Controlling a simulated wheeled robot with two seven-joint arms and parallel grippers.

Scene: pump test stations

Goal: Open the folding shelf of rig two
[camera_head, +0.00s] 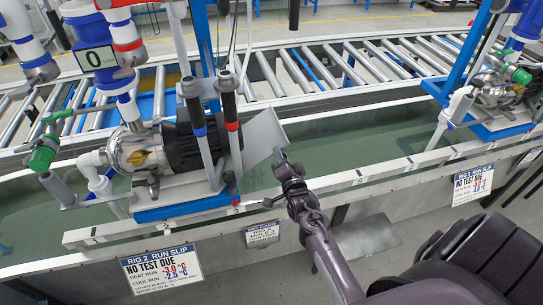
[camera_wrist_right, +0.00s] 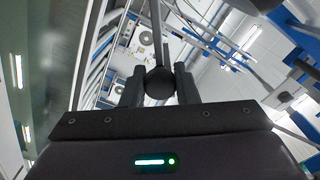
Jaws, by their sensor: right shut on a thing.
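In the head view, rig two's pump (camera_head: 140,151) with its black motor (camera_head: 190,142) stands on a blue base (camera_head: 185,207). A flat grey panel (camera_head: 263,135), apparently the folding shelf, stands tilted just right of the motor. My right gripper (camera_head: 281,162) is at the panel's lower right edge. In the right wrist view, its two dark fingers (camera_wrist_right: 160,88) are shut on a round dark knob (camera_wrist_right: 160,82). How the knob joins the panel is hidden. My left gripper is out of view.
A long green-tinted trough (camera_head: 330,140) runs behind the pale front rail (camera_head: 400,164). A roller conveyor (camera_head: 300,70) lies beyond. Rig two's run slip (camera_head: 163,272) and a small sign (camera_head: 262,234) hang in front. Another pump (camera_head: 495,90) stands at the right.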

